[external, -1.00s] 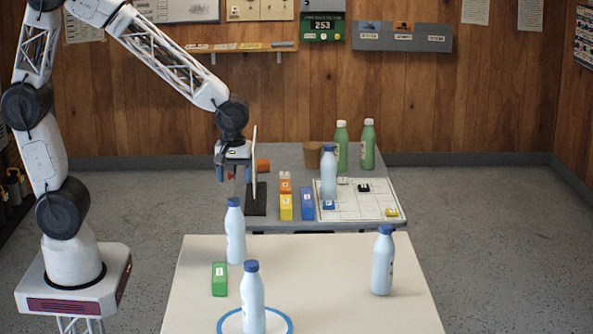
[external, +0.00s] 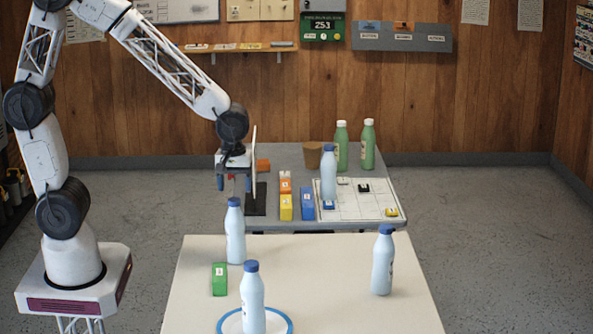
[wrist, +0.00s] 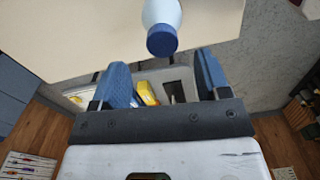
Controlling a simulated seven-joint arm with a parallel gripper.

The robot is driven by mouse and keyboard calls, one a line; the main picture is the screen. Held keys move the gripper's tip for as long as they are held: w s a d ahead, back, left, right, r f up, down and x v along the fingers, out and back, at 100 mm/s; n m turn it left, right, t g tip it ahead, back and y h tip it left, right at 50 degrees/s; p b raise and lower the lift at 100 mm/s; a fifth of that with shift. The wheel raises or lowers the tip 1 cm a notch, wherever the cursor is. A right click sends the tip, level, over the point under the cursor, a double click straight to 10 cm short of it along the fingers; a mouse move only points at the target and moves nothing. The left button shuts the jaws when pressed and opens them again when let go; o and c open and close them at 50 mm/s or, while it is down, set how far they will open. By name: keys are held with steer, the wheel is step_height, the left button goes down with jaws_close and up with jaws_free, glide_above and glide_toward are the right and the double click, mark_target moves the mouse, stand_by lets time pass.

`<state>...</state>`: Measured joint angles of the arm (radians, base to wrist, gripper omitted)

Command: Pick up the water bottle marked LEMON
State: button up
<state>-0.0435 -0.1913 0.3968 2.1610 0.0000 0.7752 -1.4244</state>
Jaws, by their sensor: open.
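Several pale blue bottles with blue caps are in the external view, and I cannot read LEMON on any of them. One bottle (external: 235,240) stands at the near table's back left. Another bottle (external: 253,305) stands on a blue-rimmed disc (external: 289,324) at the front. A third bottle (external: 383,265) stands at the right, and one more bottle (external: 328,178) is on the back table. My gripper (external: 234,185) is open and empty, above and behind the back-left bottle. In the wrist view, a blue-capped bottle (wrist: 162,14) is just beyond my open fingers (wrist: 162,82).
A green block (external: 219,280) lies beside the back-left bottle. The back table holds a dark stand (external: 256,200), coloured blocks (external: 286,207), a white board (external: 375,205) and green bottles (external: 368,145). The near table (external: 320,275) is clear between the bottles.

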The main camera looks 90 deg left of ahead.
mark_target(234, 199)
steer(key=shift+f, duration=0.1)
steer(key=shift+s+d+f, duration=0.1)
steer(key=shift+f, duration=1.15)
steer(key=shift+s+d+f, duration=0.1)
steer(key=shift+f, duration=1.15)
jaws_close()
